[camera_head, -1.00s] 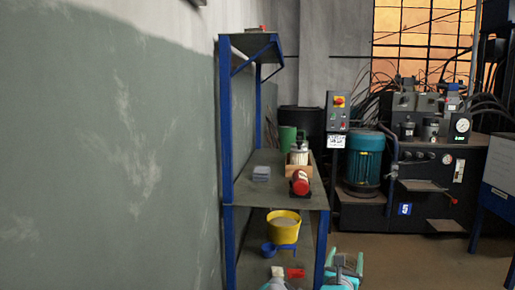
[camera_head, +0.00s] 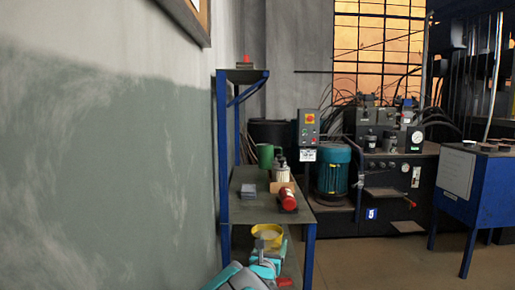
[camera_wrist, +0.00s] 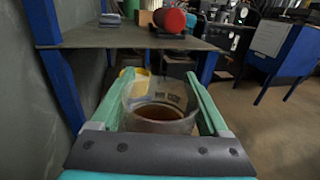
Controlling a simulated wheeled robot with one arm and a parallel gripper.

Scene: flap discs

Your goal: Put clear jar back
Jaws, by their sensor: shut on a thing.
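My gripper (camera_wrist: 159,80) is shut on the clear jar (camera_wrist: 158,100), with one green finger along each side. The jar is see-through, with a brownish, rounded area visible inside or through it. In the head view my gripper (camera_head: 268,262) is at the lower middle, in front of the blue-legged shelf rack (camera_head: 222,160) and below its middle board (camera_head: 240,212). I cannot make out the jar clearly in that view. A yellow bucket (camera_head: 268,232) stands on the lower level, just beyond my gripper; the jar and left finger partly cover it in the wrist view.
The middle board holds a red cylinder (camera_head: 288,200), a grey stack (camera_head: 249,191), a white ribbed filter (camera_head: 280,174) and a green container (camera_head: 265,155). A wall is close on the left. A blue cabinet (camera_head: 478,195) stands right; the floor (camera_head: 400,260) between is clear.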

